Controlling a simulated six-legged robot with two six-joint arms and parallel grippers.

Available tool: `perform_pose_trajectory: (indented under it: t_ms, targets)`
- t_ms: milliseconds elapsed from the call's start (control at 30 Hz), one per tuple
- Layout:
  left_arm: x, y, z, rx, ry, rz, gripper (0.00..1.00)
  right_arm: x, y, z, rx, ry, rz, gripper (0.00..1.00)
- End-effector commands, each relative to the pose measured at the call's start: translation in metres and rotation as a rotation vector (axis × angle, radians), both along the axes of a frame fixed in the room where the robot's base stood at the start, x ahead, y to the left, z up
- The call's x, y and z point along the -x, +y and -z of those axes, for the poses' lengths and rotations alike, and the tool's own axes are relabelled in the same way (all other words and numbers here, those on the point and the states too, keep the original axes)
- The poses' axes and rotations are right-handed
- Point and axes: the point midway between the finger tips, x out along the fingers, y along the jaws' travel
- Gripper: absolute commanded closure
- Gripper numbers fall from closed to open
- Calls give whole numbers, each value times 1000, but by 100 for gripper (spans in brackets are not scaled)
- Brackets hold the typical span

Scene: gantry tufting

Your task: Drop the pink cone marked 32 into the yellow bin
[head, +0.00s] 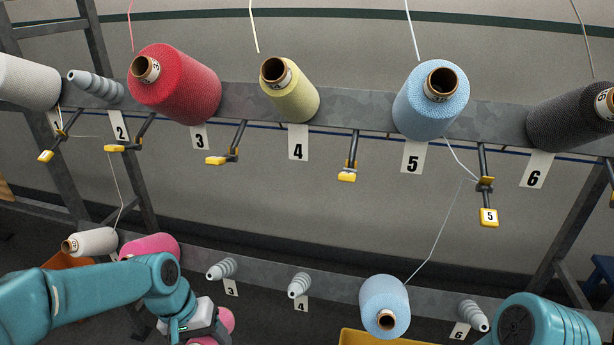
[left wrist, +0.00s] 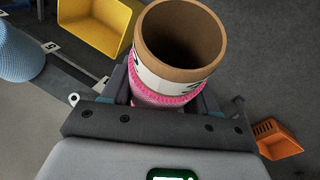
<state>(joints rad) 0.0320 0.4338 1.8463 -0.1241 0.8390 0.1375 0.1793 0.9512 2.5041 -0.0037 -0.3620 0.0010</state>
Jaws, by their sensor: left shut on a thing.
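My left gripper (head: 208,330) is shut on a pink cone (head: 225,320) low at the bottom of the head view. In the left wrist view the cone's brown cardboard tube (left wrist: 182,40) fills the upper middle, above a band of pink yarn; the marks on its white label are only partly visible and I cannot read a full number. The yellow bin (head: 375,338) shows only its top edge at the bottom of the head view, right of the gripper. In the left wrist view the bin (left wrist: 92,25) lies at upper left, apart from the cone. My right gripper is out of view.
A blue cone (head: 385,300) sits on the lower rail above the bin, its thread running up. Another pink cone (head: 150,245) and a white one (head: 90,242) are at left. Empty grey pegs (head: 300,285) jut from the rail. An orange crate (left wrist: 277,138) stands at right in the wrist view.

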Motion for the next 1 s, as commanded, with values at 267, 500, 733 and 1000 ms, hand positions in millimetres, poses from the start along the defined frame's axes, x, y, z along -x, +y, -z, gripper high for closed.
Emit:
perform_pose_trajectory:
  t_ms: [267, 500, 733, 1000]
  targets:
    - [-2, 0, -53, 6, 1, 81, 83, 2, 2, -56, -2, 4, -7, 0]
    - [-3, 0, -54, 7, 0, 93, 83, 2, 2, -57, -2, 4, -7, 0]
    - [-3, 0, -54, 7, -1, 92, 83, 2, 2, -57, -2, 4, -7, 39]
    - [-2, -1, -54, 7, -1, 92, 83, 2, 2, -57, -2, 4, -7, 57]
